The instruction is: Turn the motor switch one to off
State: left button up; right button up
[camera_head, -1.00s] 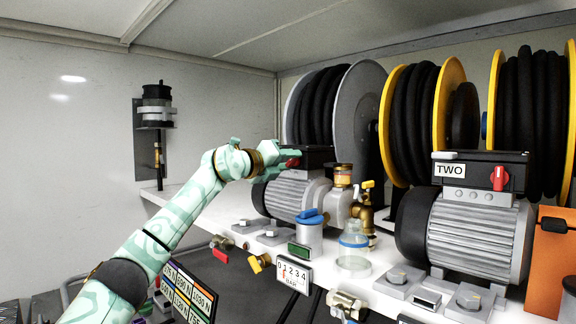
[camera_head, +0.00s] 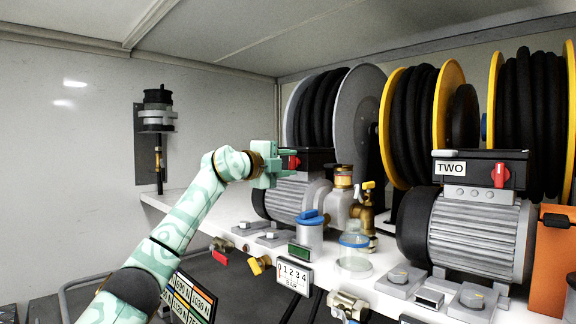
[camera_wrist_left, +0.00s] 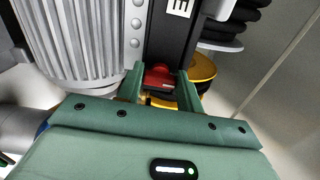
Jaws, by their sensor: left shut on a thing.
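Motor one (camera_head: 291,193) is the grey ribbed motor at the middle of the shelf, with a dark box on top. Its red switch (camera_head: 294,163) sits on the front of that box, partly hidden by my left gripper (camera_head: 287,165). In the left wrist view the red switch (camera_wrist_left: 159,75) lies between the two green fingers (camera_wrist_left: 160,90), and the gripper is shut on it. The sign on the box is only partly seen there, and I cannot tell the switch's exact position. My right gripper is not in view.
Motor two (camera_head: 470,235), with its own red switch (camera_head: 500,175), stands to the right. Hose reels (camera_head: 335,110) stand close behind. The left wall side is open.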

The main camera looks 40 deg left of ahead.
pick_arm(q)
jog(key=shift+n, duration=0.3)
jog(key=o, duration=1)
jog(key=shift+a, duration=0.1)
jog(key=shift+s+a, duration=0.1)
jog(key=shift+s, duration=0.05)
jog(key=s+b, duration=0.2)
jog(key=s, duration=0.3)
jog(key=s+a+b, duration=0.1)
jog(key=s+b, duration=0.2)
jog(key=s, duration=0.3)
jog(key=s+b, duration=0.2)
jog(key=s, duration=0.3)
jog(key=shift+s+a+b, duration=0.15)
jog(key=shift+a+b, duration=0.05)
jog(key=shift+b, duration=0.1)
